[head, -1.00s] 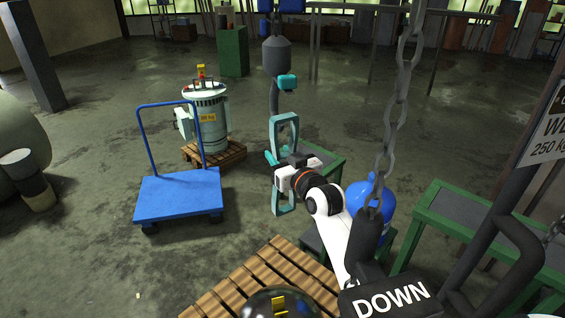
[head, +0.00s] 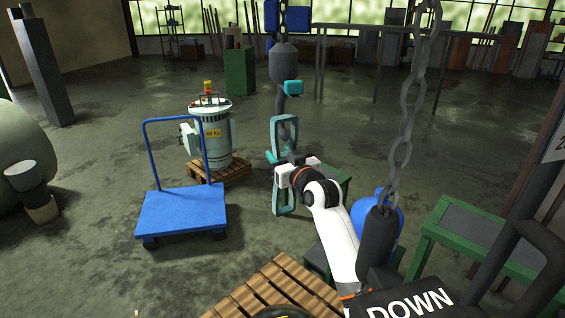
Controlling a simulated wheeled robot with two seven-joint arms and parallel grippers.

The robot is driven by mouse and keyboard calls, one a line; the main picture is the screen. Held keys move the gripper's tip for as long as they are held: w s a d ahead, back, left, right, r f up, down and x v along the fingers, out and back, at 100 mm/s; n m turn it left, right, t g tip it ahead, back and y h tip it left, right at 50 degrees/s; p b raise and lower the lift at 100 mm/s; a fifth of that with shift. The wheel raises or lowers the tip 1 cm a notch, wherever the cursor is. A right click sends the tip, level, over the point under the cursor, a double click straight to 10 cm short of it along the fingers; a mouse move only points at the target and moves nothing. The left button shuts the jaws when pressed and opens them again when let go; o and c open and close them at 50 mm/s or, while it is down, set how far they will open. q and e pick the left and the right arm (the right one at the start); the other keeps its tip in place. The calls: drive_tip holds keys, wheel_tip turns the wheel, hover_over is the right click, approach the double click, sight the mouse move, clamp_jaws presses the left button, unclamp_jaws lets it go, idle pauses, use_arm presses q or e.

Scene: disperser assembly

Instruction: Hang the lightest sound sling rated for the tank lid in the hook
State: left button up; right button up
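A teal sling (head: 277,132) stands upright as a narrow loop near the middle of the head view. My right gripper (head: 284,174) is at its middle and appears shut on it, with parts of the loop showing above and below. The dark grey hook (head: 281,100) hangs under its block (head: 283,62), with a teal piece (head: 293,88) at its side. The hook's lower end meets the upper loop in the picture; whether it passes through or behind cannot be told. The grey-green tank (head: 214,148) with a lid and a yellow label stands behind left. My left gripper is not in view.
The tank stands on a wooden pallet (head: 232,172). A blue trolley (head: 182,212) is in front of it. A green bench (head: 470,230), a blue vessel (head: 388,212), a hanging chain (head: 409,110) and a DOWN sign (head: 410,302) crowd the right. Slatted wood (head: 270,288) lies below.

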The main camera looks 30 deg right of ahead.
drive_tip(key=shift+w+d+f+b, duration=0.1)
drive_tip(key=shift+w+f+b, duration=0.35)
drive_tip(key=shift+f, duration=0.25)
drive_tip(key=shift+f+b, duration=0.3)
drive_tip(key=shift+f, duration=0.25)
drive_tip(key=o, duration=1.4)
drive_tip(key=shift+f, duration=0.2)
drive_tip(key=s+b, duration=0.2)
drive_tip(key=s, duration=1)
drive_tip(key=shift+r+b, duration=0.15)
drive_tip(key=shift+b, duration=0.25)
drive_tip(key=shift+d, duration=0.15)
